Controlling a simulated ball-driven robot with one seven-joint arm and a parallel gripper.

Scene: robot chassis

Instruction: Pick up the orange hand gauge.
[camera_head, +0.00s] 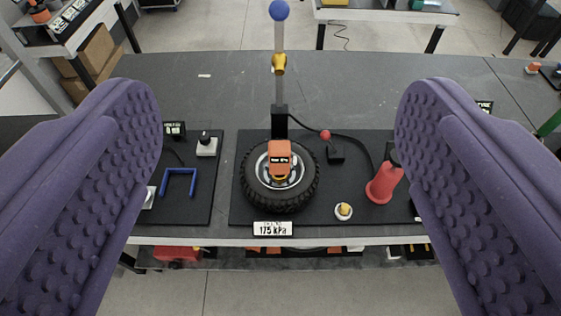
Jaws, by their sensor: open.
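The orange hand gauge (280,155) sits on top of the hub of a black tyre (252,188) on the workbench, near the middle of the view. It is a small orange body with a dark label band. My gripper (279,150) shows as two purple studded fingers, one at each side of the picture. They are wide apart with nothing between them at finger depth. The gauge appears between them, farther off and below. The gauge's underside is hidden.
A pole with a blue ball (279,10) rises behind the tyre. A red cone-like object (384,184) stands right of it. A blue bracket (179,183) lies left, and a "175 KPA" sign (273,228) is in front. The back of the bench (350,85) is clear.

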